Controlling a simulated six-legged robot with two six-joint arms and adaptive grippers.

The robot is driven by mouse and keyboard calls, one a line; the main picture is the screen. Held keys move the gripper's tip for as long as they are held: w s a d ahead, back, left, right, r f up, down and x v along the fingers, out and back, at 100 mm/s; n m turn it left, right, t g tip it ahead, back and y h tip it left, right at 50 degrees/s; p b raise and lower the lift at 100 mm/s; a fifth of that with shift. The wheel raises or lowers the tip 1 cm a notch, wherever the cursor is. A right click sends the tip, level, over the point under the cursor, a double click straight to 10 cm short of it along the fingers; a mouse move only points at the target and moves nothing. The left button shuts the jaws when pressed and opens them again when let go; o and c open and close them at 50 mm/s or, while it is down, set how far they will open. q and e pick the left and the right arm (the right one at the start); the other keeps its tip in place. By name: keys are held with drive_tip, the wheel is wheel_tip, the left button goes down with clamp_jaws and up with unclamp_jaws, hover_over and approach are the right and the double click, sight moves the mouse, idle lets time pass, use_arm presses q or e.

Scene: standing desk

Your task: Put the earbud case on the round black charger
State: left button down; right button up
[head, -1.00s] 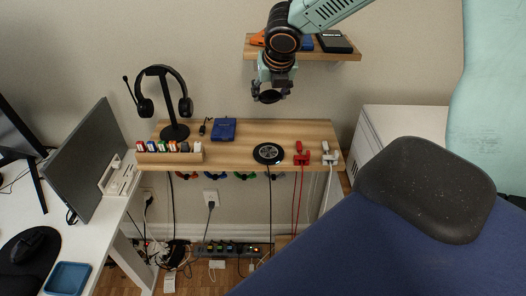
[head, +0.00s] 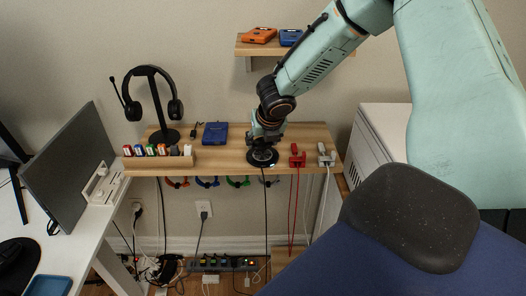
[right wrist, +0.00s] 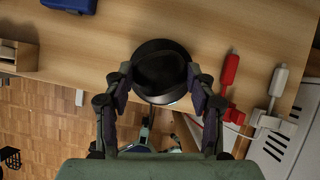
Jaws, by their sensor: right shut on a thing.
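My right gripper (head: 265,142) is low over the desk shelf at the round black charger (head: 262,157). In the right wrist view the gripper (right wrist: 159,88) has its fingers on either side of a dark, rounded earbud case (right wrist: 160,72) and is shut on it. The case lies over the charger (right wrist: 159,45), whose dark rim shows around it. I cannot tell whether the case touches the charger. In the head view the gripper hides most of the case. My left gripper is not in view.
Red (head: 297,155) and white (head: 326,154) cabled plugs stand right of the charger. A blue box (head: 215,134), a headset stand (head: 161,105) and a wooden rack (head: 160,162) are to the left. A wall shelf (head: 290,48) hangs above, behind my arm.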

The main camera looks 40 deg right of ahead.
sight(264, 145)
drive_tip(key=shift+d+f+b, duration=0.15)
drive_tip(key=shift+f+b, duration=0.25)
drive_tip(key=shift+f, duration=1)
drive_tip(key=o, duration=1.1)
drive_tip(key=shift+f, duration=0.15)
drive_tip(key=shift+o, duration=0.3)
drive_tip(key=shift+r, duration=0.3)
drive_tip(key=p+v, duration=0.3)
drive_tip(key=v, duration=0.9)
drive_tip(key=shift+p, duration=0.35)
